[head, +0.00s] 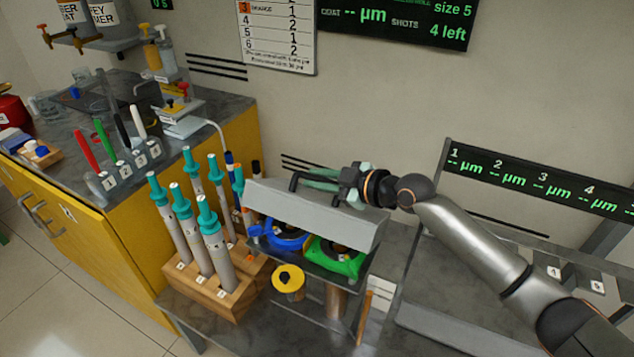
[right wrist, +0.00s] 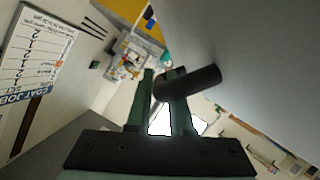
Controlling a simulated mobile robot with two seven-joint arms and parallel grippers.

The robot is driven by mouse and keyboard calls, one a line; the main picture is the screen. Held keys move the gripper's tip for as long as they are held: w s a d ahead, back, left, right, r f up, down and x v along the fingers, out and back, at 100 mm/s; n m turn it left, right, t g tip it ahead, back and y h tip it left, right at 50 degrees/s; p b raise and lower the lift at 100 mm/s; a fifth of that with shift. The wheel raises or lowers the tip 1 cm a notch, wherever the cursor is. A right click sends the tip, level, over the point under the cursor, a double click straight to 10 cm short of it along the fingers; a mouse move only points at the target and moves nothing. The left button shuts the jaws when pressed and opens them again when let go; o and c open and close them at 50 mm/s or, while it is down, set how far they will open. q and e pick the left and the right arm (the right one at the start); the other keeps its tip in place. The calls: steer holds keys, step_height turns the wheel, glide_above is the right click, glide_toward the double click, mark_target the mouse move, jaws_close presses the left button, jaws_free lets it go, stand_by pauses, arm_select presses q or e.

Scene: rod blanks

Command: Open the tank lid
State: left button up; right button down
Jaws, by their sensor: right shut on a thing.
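The tank lid (head: 312,217) is a grey slab on the tank at the centre of the head view. My right gripper (head: 322,179) has green fingers and is shut on the handle. In the right wrist view the dark handle (right wrist: 195,82) passes at the fingertips (right wrist: 164,82), beside the lid's grey face (right wrist: 250,65). My left gripper is not in view.
A wooden block (head: 215,290) with several teal-capped rods stands left of the tank. A yellow-faced bench (head: 110,255) with pens and bottles is further left. A yellow ring (head: 288,279) is in front of the tank. The wall is close behind; a display (head: 540,180) is at right.

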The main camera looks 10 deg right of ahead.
steer(key=shift+d, duration=0.1)
steer(key=c, duration=0.8)
jaws_free()
step_height(320, 180, up, 4)
glide_above(366, 217)
steer(key=w, duration=0.1)
steer(key=shift+a+f, duration=0.2)
steer(key=shift+a, duration=0.15)
steer(key=shift+s+d+r, duration=0.3)
steer(key=shift+s+d, duration=0.05)
steer(key=shift+s, duration=0.05)
